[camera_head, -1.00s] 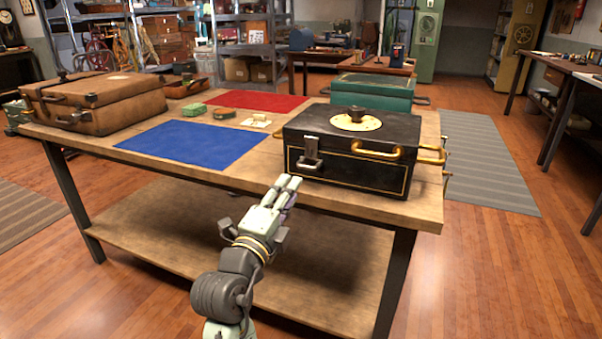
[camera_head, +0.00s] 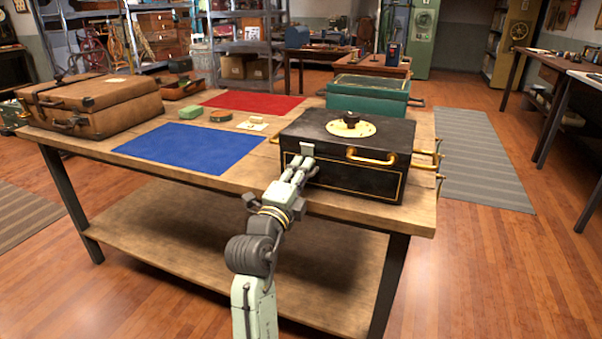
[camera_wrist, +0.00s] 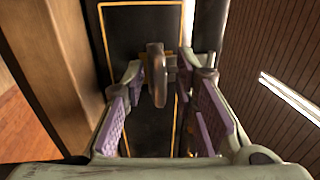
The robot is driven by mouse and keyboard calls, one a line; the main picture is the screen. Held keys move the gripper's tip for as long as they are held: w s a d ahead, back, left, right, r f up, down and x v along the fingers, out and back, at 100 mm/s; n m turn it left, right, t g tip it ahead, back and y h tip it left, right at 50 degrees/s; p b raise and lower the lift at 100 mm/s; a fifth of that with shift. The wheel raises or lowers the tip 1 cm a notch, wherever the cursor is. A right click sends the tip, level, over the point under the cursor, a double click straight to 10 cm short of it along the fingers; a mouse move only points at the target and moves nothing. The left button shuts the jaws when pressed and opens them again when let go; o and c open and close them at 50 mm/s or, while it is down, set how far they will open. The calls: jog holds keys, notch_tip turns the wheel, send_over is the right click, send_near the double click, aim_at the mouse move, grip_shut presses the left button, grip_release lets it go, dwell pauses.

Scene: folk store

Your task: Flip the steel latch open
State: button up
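The steel latch (camera_head: 307,150) is on the front face of the black box (camera_head: 372,180), near its left end. In the head view its upper plate shows and my gripper hides the lower part. In the wrist view the latch (camera_wrist: 156,75) stands out from the black face, between my two fingers. My gripper (camera_head: 303,166) is at the box front, just below the latch plate. In the wrist view my gripper (camera_wrist: 163,112) is open, its purple-padded fingers apart on both sides of the latch. I cannot tell whether either finger touches it.
The box has brass handles (camera_head: 371,159) and a round dial plate on top. It stands on a wooden table (camera_head: 235,180) with a blue mat (camera_head: 190,146), a red mat (camera_head: 252,104), a brown suitcase (camera_head: 95,103) and a green case (camera_head: 368,92). Floor in front is clear.

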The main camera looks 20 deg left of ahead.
grip_shut()
dwell(0.6)
